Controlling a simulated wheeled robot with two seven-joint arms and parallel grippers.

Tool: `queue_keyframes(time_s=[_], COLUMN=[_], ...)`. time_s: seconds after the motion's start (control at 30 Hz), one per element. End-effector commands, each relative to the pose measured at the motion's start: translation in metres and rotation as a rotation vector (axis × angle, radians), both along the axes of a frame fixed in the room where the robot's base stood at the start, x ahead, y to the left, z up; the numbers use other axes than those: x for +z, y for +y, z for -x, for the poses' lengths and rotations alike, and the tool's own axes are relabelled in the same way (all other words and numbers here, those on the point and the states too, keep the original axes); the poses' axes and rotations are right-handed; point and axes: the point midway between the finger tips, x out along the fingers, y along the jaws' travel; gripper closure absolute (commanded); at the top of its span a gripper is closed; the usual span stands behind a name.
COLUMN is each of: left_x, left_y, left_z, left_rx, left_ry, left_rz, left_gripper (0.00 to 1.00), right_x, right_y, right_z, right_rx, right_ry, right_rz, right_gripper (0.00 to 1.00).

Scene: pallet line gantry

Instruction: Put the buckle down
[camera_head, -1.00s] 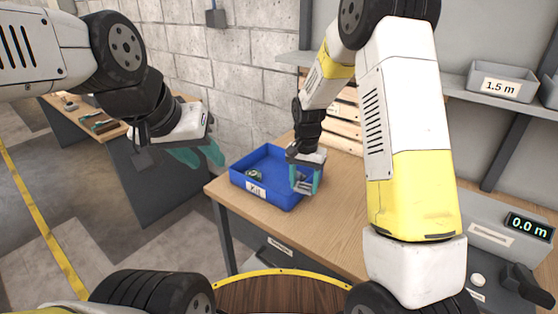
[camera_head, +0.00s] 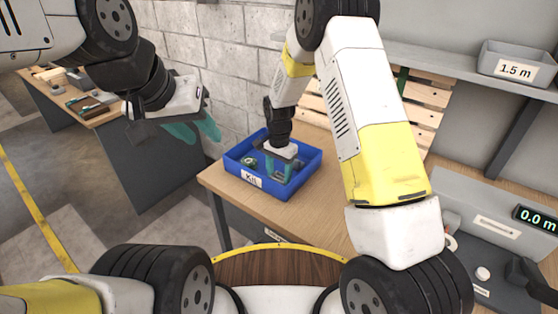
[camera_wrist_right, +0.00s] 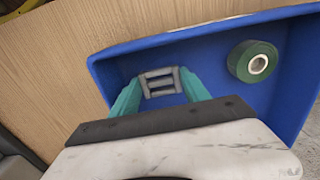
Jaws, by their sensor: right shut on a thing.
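The grey buckle (camera_wrist_right: 160,84), a frame with crossbars, is between the teal fingers of my right gripper (camera_wrist_right: 161,92) in the right wrist view. My right gripper (camera_head: 279,174) is shut on it, low inside the blue kit bin (camera_head: 312,170) in the head view. The bin also shows in the wrist view (camera_wrist_right: 205,42). I cannot tell whether the buckle touches the bin floor. My left gripper (camera_head: 195,132) is empty, its teal fingers apart, in the air left of the bin.
A green tape roll (camera_head: 249,161) lies in the bin, beside the buckle; the wrist view shows it too (camera_wrist_right: 252,62). The wooden table (camera_head: 318,215) is bare in front of the bin. A slatted pallet (camera_head: 425,115) stands behind, below a shelf with a grey bin (camera_head: 517,65).

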Motion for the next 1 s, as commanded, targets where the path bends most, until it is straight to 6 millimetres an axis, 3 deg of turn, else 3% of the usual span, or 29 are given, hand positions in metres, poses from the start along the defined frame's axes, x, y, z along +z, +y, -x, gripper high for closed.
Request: queue_keyframes(time_s=[0.07,0.4,0.43,0.53,0.87,1.0], left_x=[0.000,0.000,0.000,0.000,0.000,0.000], left_y=[0.000,0.000,0.000,0.000,0.000,0.000], left_z=[0.000,0.000,0.000,0.000,0.000,0.000], left_rx=[0.000,0.000,0.000,0.000,0.000,0.000], left_ry=[0.000,0.000,0.000,0.000,0.000,0.000], left_rz=[0.000,0.000,0.000,0.000,0.000,0.000], left_gripper=[0.64,0.64,0.64,0.64,0.64,0.64], right_x=[-0.008,-0.011,-0.011,-0.011,-0.009,0.005], right_y=[0.000,0.000,0.000,0.000,0.000,0.000], right_z=[0.000,0.000,0.000,0.000,0.000,-0.001], right_rx=[0.000,0.001,0.000,0.001,0.001,0.001], right_ry=[0.001,0.000,-0.001,-0.001,-0.001,-0.004], right_rz=[0.000,0.000,0.000,0.000,0.000,-0.001], right_gripper=[0.88,0.88,0.42,0.24,0.24,0.24])
